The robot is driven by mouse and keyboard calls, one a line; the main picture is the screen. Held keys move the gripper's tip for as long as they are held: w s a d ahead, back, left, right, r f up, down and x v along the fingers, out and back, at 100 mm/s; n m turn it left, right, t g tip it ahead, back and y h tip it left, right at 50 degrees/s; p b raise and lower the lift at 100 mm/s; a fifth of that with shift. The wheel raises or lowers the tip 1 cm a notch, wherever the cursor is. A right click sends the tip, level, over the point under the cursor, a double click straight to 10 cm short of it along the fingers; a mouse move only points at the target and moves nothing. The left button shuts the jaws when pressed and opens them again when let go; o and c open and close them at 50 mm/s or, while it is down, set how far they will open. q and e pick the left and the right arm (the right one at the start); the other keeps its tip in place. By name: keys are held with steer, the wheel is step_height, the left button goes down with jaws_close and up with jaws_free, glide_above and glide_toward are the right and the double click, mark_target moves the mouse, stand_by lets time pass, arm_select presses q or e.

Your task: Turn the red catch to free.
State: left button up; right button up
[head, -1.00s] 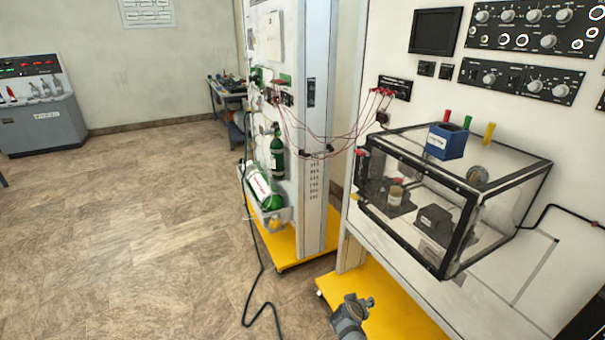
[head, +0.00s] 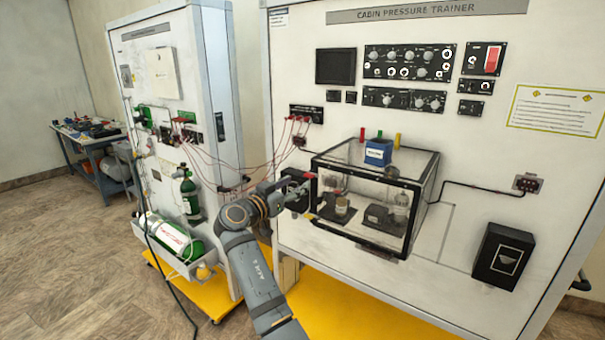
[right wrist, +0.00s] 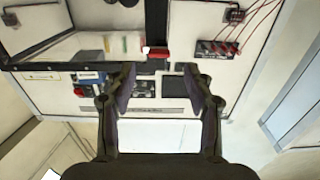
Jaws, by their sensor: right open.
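The red catch (head: 310,175) sits at the upper left front corner of the clear, black-framed box (head: 375,238). It also shows in the right wrist view (right wrist: 155,54), on a black frame bar. My right gripper (head: 303,192) is at the box's left corner, very near the catch in the head view. In the right wrist view the gripper (right wrist: 158,76) is open and empty between its fingertips. The catch shows just beyond the gap between the fingers; I cannot tell whether they touch it. My left gripper is not in view.
Red cables (head: 215,170) hang between the two panels on the left. Green cylinders (head: 190,195) are on the left stand. A black panel box (head: 503,255) is at right.

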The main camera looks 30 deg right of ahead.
mark_target(308, 176)
steer(key=p+x, duration=0.2)
steer(key=x, duration=0.3)
steer(key=shift+s+d+r, duration=0.1)
steer(key=shift+d, duration=0.2)
steer(key=shift+a, duration=0.2)
steer(key=shift+c, duration=0.4)
jaws_close()
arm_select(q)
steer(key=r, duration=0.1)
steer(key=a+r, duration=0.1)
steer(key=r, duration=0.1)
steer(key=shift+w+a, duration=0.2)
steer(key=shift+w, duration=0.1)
